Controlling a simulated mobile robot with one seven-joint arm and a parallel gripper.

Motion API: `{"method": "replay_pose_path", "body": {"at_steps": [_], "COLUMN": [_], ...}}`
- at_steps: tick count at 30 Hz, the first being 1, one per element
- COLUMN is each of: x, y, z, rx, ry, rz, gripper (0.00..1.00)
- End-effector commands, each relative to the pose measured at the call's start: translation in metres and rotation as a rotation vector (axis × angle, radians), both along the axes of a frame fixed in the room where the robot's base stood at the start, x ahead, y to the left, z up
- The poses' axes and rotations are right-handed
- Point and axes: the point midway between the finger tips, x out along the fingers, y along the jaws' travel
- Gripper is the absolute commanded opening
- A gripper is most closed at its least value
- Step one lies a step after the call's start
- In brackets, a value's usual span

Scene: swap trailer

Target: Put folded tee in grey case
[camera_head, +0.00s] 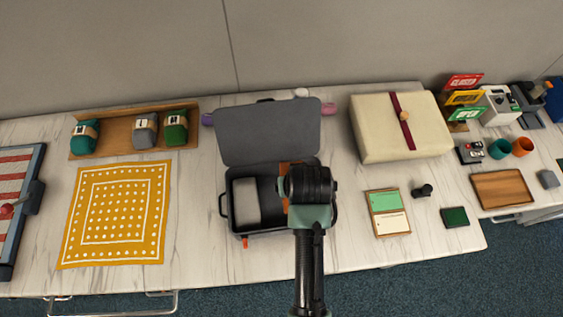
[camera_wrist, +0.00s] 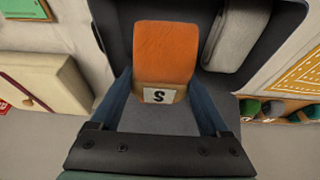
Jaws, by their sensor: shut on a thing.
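The grey case (camera_head: 268,135) stands open at the middle of the table, its lid tilted back against the far side. A pale grey folded item (camera_head: 246,201) lies in its left part; it also shows in the wrist view (camera_wrist: 237,35). An orange folded tee (camera_wrist: 165,55) with a white "S" label is between the fingers of my gripper (camera_wrist: 165,82), which is shut on it. The tee is over or in the right part of the case; its underside is hidden. In the head view, my wrist covers most of the tee (camera_head: 284,180), and the fingertips are hidden.
A wooden tray (camera_head: 104,134) with rolled teal, grey and green tees is at the back left. A yellow dotted cloth (camera_head: 118,213) lies in front of it. Right of the case are a cream ribboned box (camera_head: 375,130) and a green-and-cream card holder (camera_head: 388,213).

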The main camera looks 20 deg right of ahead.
Motion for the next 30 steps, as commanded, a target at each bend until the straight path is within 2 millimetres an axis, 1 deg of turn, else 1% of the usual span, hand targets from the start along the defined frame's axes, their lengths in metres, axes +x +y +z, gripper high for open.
{"method": "replay_pose_path", "body": {"at_steps": [3,5,9,12,17,21,24,30], "x": [0.0,-0.001,-0.001,-0.001,0.0,-0.001,0.0,0.0], "y": [0.0,0.0,0.0,0.0,0.0,0.0,0.0,0.0], "z": [-0.005,-0.014,-0.04,-0.053,-0.067,-0.088,-0.097,-0.1], "rx": [0.001,0.002,0.001,0.001,0.001,0.001,0.001,-0.001], "ry": [0.001,0.004,0.004,0.002,0.001,0.003,0.001,-0.002], "rz": [-0.001,-0.002,-0.001,-0.001,-0.001,-0.001,-0.001,0.0], "gripper": [0.16,0.16,0.16,0.16,0.16,0.16,0.16,0.16]}}
